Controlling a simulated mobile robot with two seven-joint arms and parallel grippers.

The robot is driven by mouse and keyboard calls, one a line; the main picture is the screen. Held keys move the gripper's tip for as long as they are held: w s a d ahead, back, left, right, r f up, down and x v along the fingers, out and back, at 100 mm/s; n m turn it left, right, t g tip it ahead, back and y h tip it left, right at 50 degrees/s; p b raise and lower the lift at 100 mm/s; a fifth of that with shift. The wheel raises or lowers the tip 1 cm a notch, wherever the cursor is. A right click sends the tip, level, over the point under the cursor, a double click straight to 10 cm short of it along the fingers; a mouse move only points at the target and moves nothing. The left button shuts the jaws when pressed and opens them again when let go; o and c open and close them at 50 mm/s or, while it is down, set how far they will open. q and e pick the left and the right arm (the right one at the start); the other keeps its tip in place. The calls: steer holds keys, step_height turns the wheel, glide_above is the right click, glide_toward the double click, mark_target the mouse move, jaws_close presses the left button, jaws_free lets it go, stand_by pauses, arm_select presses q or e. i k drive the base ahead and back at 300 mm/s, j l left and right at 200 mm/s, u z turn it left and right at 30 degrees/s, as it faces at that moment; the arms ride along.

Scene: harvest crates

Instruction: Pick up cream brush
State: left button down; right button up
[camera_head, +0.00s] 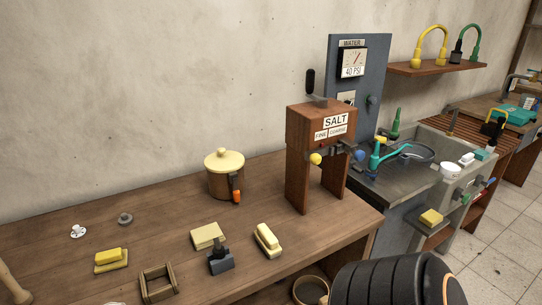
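A cream, oblong, brush-like block (267,240) lies near the front edge of the wooden table, right of centre. It has a raised top, but I cannot make out bristles. A flatter cream block (207,236) lies to its left. A small white-topped item (466,159) sits by the sink and could also be a brush; it is too small to tell. Neither of my grippers is in view. A dark, ribbed part of my arm fills the bottom right and hides what is behind it.
A dark clamp-like item (220,262) stands close left of the oblong block. A wooden frame (158,283), yellow block (110,258), lidded pot (225,185) and salt dispenser (322,128) share the table (160,225). A sink (440,140) stands at right.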

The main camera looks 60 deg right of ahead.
mark_target(266, 239)
steer(key=z, duration=1.9)
